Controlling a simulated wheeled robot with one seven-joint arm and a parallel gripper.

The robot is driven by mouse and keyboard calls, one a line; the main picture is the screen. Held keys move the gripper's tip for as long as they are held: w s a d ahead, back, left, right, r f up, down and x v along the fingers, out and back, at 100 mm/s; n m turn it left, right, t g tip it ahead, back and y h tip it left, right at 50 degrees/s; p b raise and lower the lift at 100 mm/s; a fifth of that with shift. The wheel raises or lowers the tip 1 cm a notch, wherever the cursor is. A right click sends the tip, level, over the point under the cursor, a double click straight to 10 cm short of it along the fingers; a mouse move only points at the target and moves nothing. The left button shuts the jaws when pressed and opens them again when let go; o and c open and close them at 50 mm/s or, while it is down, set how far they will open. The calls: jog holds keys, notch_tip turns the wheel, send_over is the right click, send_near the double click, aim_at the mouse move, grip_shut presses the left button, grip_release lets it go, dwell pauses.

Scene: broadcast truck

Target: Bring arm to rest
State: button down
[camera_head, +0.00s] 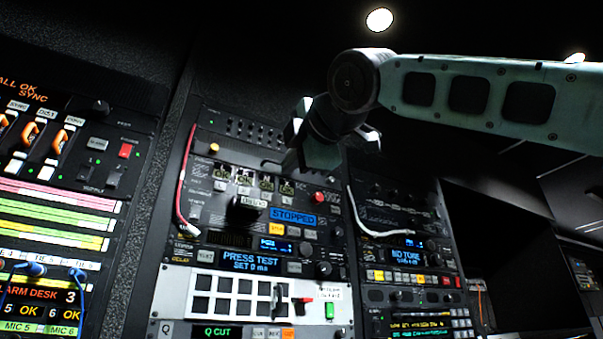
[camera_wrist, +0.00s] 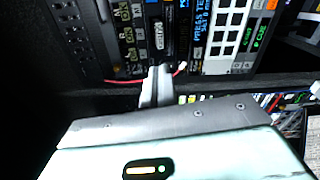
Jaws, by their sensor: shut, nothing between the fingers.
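My arm reaches in from the right in the head view, pale green with dark oval recesses, and bends at a dark joint. My gripper (camera_head: 285,165) hangs below that joint, in front of the upper part of the middle rack panel (camera_head: 245,215). In the wrist view my gripper (camera_wrist: 160,72) shows as closed grey fingers with nothing between them. They point toward the rack panel, near a red cable. I cannot tell the exact gap between the fingertips and the panel.
A left rack (camera_head: 60,150) holds toggles, coloured strips and an alarm desk. A right rack unit (camera_head: 405,255) reads "NO TONE". A white keypad panel (camera_head: 240,305) sits below the middle unit. A red cable (camera_head: 183,185) and a white cable (camera_head: 365,218) loop out. A dark screen (camera_head: 500,250) stands at right.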

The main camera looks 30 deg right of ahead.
jog(key=shift+s+b, duration=0.95)
jog(key=shift+s, duration=0.9)
jog(key=w+a+f+g+y, duration=0.1)
jog(key=w+a+f+g, duration=0.15)
jog(key=f, duration=0.45)
jog(key=w+a+f+m+g, duration=0.1)
jog(key=w+a+f, duration=0.1)
jog(key=a+f, duration=0.35)
jog(key=w+a+f+g+y, duration=0.1)
jog(key=w+a+f+g, duration=0.1)
jog(key=f, duration=0.7)
notch_tip(320, 180, down, 18)
jog(key=s+a+m+g, duration=0.1)
jog(key=a+m+g, duration=0.2)
jog(key=g, duration=0.1)
jog(key=s+d+f+m+g, duration=0.2)
jog(key=s+f, duration=0.4)
jog(key=f, duration=0.4)
jog(key=s+d+f+m+g+h, duration=0.1)
jog(key=s+d+f+m+g, duration=0.1)
jog(key=s+f, duration=0.5)
jog(key=s+d+f+m+g, duration=0.2)
jog(key=s+f+m+g, duration=0.2)
jog(key=f, duration=0.8)
jog(key=shift+s+d+f, duration=0.3)
jog(key=shift+s+d, duration=0.05)
jog(key=shift+s, duration=0.8)
